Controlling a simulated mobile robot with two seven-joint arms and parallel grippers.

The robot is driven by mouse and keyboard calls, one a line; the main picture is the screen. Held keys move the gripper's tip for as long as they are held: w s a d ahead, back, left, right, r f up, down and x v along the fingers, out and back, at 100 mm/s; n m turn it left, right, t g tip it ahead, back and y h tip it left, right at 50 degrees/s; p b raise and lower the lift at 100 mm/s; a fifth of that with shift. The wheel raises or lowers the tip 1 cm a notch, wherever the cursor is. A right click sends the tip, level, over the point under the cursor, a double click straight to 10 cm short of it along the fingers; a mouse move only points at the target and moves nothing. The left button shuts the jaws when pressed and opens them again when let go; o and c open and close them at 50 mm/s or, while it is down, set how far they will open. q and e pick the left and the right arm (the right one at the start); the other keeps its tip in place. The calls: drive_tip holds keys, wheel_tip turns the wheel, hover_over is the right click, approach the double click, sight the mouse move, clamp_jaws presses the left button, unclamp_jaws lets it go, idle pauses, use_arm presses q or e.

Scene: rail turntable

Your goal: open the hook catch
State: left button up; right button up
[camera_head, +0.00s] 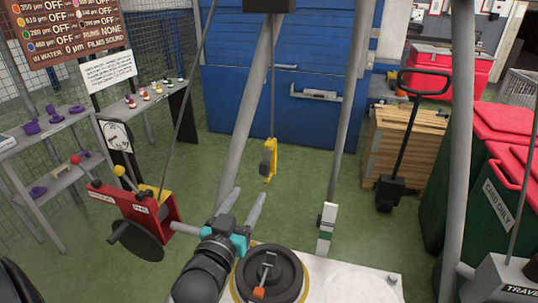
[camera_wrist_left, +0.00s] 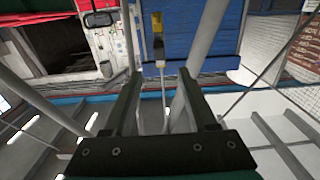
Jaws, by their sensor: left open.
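A yellow hook (camera_head: 269,160) with a dark block hangs on a thin cable in front of the blue wall. It also shows in the left wrist view (camera_wrist_left: 157,22), upside down between the finger lines and beyond them. Its catch is too small to make out. My left gripper (camera_head: 246,198) is open and empty, below and to the left of the hook in the head view, apart from it. Its two fingers also show in the left wrist view (camera_wrist_left: 160,82), spread with nothing between them. My right gripper is not in view.
A black round disc (camera_head: 284,260) with an orange-tipped metal handle (camera_head: 262,282) is on the white deck (camera_head: 355,285). A red lever box (camera_head: 155,212) stands left. Grey posts (camera_head: 250,110) rise around the hook. A pallet truck (camera_head: 390,190) and bins (camera_head: 490,200) stand right.

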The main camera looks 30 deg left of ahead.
sight(268, 161)
use_arm(q)
drive_tip(key=x, duration=1.5)
drive_tip(key=shift+d, duration=0.15)
clamp_jaws()
idle(1.1)
